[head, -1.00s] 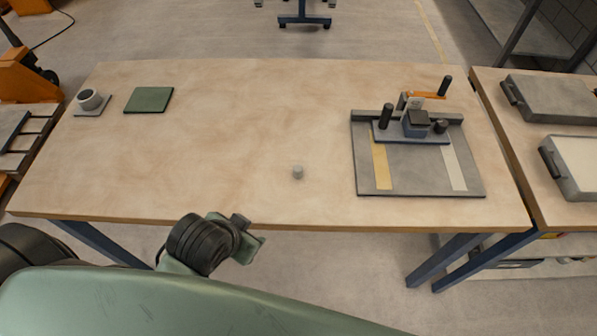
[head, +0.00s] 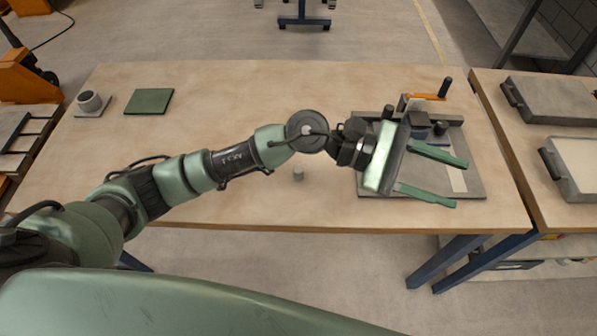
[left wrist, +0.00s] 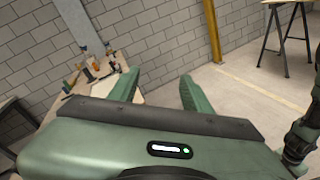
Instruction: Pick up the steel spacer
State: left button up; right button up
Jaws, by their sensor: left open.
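The steel spacer (head: 298,174) is a small grey cylinder standing upright on the bare wooden table, near its front middle, in the head view. My left gripper (head: 461,185) is open and empty, its two green fingers spread apart and pointing right. It is well to the right of the spacer, in front of the camera's view of the grey plate. My left forearm passes just behind the spacer in the picture and does not hide it. In the left wrist view the open fingers (left wrist: 160,78) show with nothing between them; I cannot make out the spacer there. My right gripper is not in view.
A grey plate (head: 473,187) with a clamp-like device and orange lever (head: 428,97) stands at the table's right, partly hidden by my left gripper.

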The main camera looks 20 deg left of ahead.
pick_arm(q)
jog(key=w+a+f+m+g+y, duration=0.1)
jog(key=a+f+m+y, duration=0.25)
jog(key=f, duration=0.35)
jog(key=m+t+y, duration=0.2)
jog(key=m+y, duration=0.5)
jog(key=y, duration=0.6)
send_over(298, 169)
notch_tip(298, 169, down, 7)
jog(key=shift+w+f, duration=0.1)
jog(key=shift+f, duration=0.05)
jog(key=shift+a+f, duration=0.15)
jog(key=shift+f, duration=0.25)
jog(key=f+p, duration=0.1)
jog(key=f, duration=0.1)
jog(key=f+p, duration=0.2)
jog(key=f, duration=0.1)
jog(key=shift+d+f, duration=0.2)
jog(key=shift+f, duration=0.65)
grip_shut()
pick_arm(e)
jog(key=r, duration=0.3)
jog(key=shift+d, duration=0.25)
